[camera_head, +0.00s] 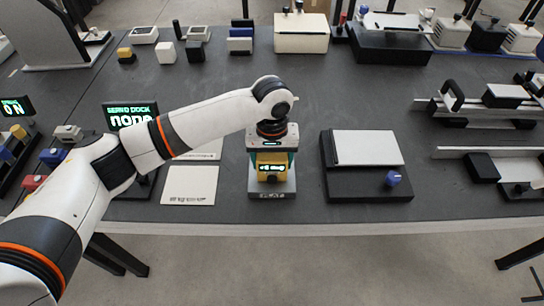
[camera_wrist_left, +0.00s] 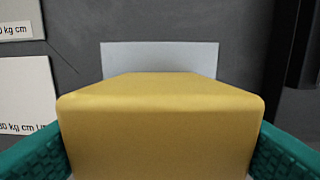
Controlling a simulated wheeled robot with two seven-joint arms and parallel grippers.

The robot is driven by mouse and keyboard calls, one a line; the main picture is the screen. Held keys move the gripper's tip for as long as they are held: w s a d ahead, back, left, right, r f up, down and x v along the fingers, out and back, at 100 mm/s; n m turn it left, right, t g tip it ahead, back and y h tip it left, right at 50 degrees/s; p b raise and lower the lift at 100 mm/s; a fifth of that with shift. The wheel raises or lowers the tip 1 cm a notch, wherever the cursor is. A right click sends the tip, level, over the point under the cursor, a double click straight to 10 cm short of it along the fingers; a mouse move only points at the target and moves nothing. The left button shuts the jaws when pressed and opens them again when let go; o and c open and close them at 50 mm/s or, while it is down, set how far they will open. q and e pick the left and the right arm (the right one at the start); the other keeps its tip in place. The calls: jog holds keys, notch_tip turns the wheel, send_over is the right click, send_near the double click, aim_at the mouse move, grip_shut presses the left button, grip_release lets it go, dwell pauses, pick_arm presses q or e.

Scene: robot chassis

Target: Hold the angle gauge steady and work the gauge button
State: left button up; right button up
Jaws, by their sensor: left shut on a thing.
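The angle gauge (camera_head: 273,178) is a small yellow box with a dark display and green characters on its front. It appears to rest on a grey block (camera_head: 272,195) labelled "FLAT" near the table's front edge. My left gripper (camera_head: 271,157) reaches down over the gauge from above and is shut on it. In the left wrist view, the gauge's yellow top (camera_wrist_left: 160,120) fills the lower middle, with teal finger pads pressed on both sides. I cannot make out the gauge button or the exact reading. My right gripper is not in view.
A dark stand with a white plate (camera_head: 366,148) and blue knob (camera_head: 392,179) is right of the gauge. White label cards (camera_head: 188,186) lie left. A display reading "none" (camera_head: 131,116) stands behind my left arm. Rails (camera_head: 490,152) are far right.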

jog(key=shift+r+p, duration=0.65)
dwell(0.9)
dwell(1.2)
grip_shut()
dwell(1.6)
